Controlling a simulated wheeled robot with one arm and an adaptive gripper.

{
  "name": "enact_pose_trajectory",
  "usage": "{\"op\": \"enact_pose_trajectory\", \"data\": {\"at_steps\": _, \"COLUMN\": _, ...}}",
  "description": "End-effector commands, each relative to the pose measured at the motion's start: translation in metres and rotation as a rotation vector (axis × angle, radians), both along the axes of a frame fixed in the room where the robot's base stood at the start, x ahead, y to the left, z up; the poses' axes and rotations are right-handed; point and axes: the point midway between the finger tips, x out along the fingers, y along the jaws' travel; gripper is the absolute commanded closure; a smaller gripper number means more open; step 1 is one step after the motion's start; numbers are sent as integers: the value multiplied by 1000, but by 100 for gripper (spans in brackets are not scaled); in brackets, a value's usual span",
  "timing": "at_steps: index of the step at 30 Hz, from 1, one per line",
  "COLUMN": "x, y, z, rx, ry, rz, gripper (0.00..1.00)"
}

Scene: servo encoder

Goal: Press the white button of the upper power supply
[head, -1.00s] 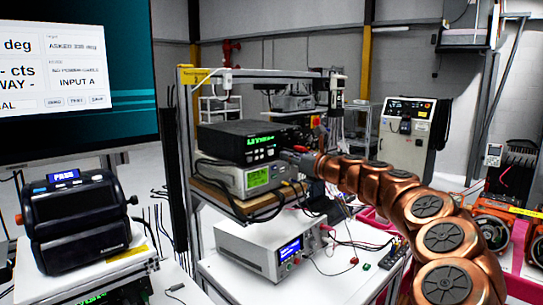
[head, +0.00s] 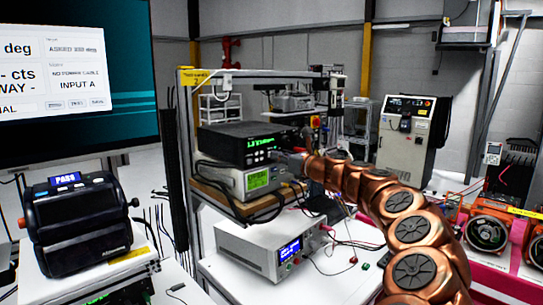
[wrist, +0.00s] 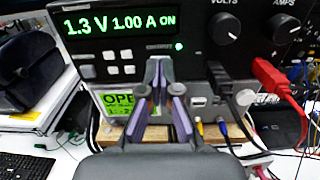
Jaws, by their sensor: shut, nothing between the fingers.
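The upper power supply is the black unit (head: 222,143) on the shelf in the head view. In the wrist view its black front panel (wrist: 196,14) fills the top, with a green display (wrist: 120,20) reading 1.3 V, 1.00 A, ON. Several small pale buttons (wrist: 109,54) sit below the display, and a small light (wrist: 179,46) glows right of the fingertips. My gripper (wrist: 160,62) is shut and empty, its tips at the lower middle of this panel. They cover part of it; I cannot tell whether they touch. The head view shows my gripper (head: 291,153) at the unit's right front.
A grey instrument (head: 235,180) with a green screen sits directly below. Red (wrist: 272,75) and black (wrist: 220,85) plugs with cables stick out right of my fingers. A white supply (head: 250,245) stands on the bench below.

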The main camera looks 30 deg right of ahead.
Motion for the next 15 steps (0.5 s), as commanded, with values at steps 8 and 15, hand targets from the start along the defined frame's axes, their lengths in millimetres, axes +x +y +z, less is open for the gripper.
{"op": "enact_pose_trajectory", "data": {"at_steps": 8, "x": 2, "y": 0, "z": 1, "rx": 0, "ry": 0, "rz": 0, "gripper": 100}}
{"op": "enact_pose_trajectory", "data": {"at_steps": 15, "x": 5, "y": 1, "z": 1, "rx": 0, "ry": 0, "rz": 0, "gripper": 100}}
